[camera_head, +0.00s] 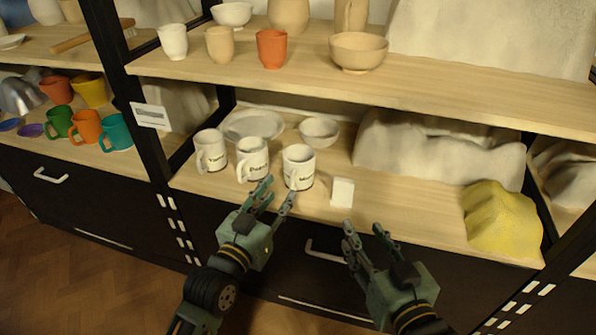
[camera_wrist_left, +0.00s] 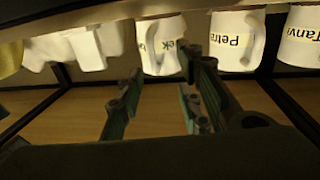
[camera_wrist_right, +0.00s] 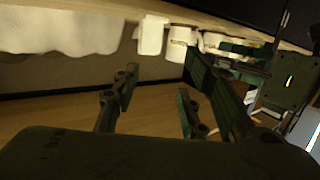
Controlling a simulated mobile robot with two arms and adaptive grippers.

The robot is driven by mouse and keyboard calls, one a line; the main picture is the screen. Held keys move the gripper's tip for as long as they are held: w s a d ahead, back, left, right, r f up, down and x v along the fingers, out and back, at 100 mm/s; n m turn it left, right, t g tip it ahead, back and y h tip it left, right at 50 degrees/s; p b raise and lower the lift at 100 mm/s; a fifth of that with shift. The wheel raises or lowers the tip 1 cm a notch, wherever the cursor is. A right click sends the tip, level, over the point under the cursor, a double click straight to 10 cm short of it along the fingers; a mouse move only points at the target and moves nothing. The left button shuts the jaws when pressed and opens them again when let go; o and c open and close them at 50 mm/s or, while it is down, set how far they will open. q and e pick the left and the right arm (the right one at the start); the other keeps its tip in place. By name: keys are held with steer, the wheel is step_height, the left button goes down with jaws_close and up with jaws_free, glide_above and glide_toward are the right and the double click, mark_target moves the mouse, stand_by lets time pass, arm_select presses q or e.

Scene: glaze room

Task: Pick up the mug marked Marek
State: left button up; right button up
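Three white mugs with black names stand on the lower shelf. The right one, the Marek mug (camera_head: 299,166), starts with "M" in the head view; "ek" shows on it in the left wrist view (camera_wrist_left: 160,48). The Petra mug (camera_head: 252,160) is beside it, and the Tanvi mug (camera_head: 210,150) is furthest left. My left gripper (camera_head: 279,190) is open and empty, just in front of the Petra and Marek mugs. In the left wrist view the Marek mug appears beyond its parted fingers (camera_wrist_left: 165,75). My right gripper (camera_head: 365,230) is open and empty, in front of the shelf edge.
A small white block (camera_head: 342,193) stands right of the Marek mug. A plate (camera_head: 254,124) and a bowl (camera_head: 319,131) are behind the mugs. A yellow cloth-covered heap (camera_head: 500,220) lies at the right. The upper shelf (camera_head: 440,90) overhangs. Shelf between block and heap is clear.

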mark_target(291, 186)
arm_select(q)
steer(key=b+x, duration=0.1)
steer(key=x, duration=0.1)
steer(key=b+x, duration=0.1)
steer(key=x, duration=0.2)
steer(key=shift+d+f, duration=0.2)
steer(key=shift+d, duration=0.3)
steer(key=shift+w, duration=0.15)
arm_select(e)
step_height(291, 186, up, 11)
steer(key=a+t+y, duration=0.1)
steer(key=t+y, duration=0.1)
steer(key=t, duration=0.3)
steer(key=shift+s+f+t, duration=0.15)
steer(key=shift+s+t, duration=0.2)
steer(key=shift+t, duration=0.05)
steer(key=shift+a, duration=0.1)
arm_select(q)
jaws_close()
